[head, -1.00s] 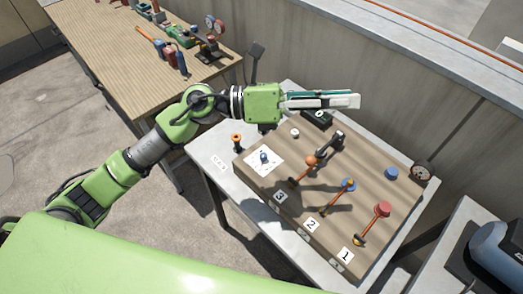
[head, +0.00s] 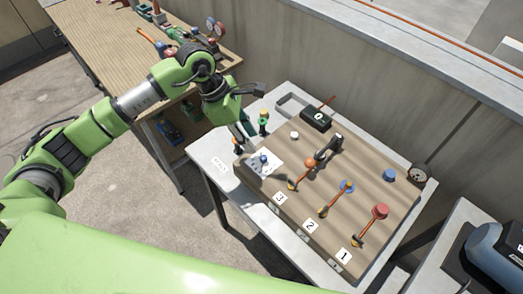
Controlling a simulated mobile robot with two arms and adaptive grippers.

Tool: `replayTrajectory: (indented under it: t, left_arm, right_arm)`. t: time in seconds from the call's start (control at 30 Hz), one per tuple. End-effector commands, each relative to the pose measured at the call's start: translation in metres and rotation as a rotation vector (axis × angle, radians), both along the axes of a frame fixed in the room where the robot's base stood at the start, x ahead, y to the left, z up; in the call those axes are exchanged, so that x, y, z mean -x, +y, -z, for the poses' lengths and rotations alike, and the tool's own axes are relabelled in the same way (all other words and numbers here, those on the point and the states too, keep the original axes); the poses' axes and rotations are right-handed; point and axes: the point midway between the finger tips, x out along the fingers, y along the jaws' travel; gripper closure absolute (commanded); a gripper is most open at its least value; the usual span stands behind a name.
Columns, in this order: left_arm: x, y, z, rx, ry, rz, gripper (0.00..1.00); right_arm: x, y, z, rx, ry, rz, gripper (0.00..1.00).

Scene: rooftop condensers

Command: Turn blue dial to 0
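The blue dial (head: 264,157) is a small blue knob on a white square plate (head: 272,165) with dark marks, at the left end of the brown panel. The marks are too small to read, so its setting cannot be told. My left gripper (head: 246,152) points down just left of the dial, its tips close to the plate's left edge. Whether it touches the knob cannot be told. Its fingers are partly hidden and overlap, so its opening is unclear. My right gripper is not in view.
The brown panel (head: 318,240) carries orange-handled levers numbered 1 to 3, a red knob (head: 380,211), another blue knob (head: 389,175) and a dark upright handle (head: 330,147). A black box showing 0 (head: 317,118) stands behind. A wooden workbench (head: 100,50) with tools is at upper left.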

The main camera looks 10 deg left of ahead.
Motion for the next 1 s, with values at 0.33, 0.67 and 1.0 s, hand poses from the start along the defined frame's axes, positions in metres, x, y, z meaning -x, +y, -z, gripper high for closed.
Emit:
replayTrajectory:
  t: [0.33, 0.67, 1.0]
  left_arm:
    - [-0.005, -0.027, 0.060, 0.004, 0.002, 0.000, 0.69]
    - [-0.007, -0.033, 0.078, 0.003, -0.001, 0.001, 0.69]
    - [-0.007, -0.033, 0.078, 0.003, -0.001, 0.000, 1.00]
  right_arm:
    - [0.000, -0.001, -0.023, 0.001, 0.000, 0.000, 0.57]
    - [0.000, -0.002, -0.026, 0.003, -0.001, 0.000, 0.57]
    - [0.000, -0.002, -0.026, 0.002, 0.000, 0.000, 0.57]
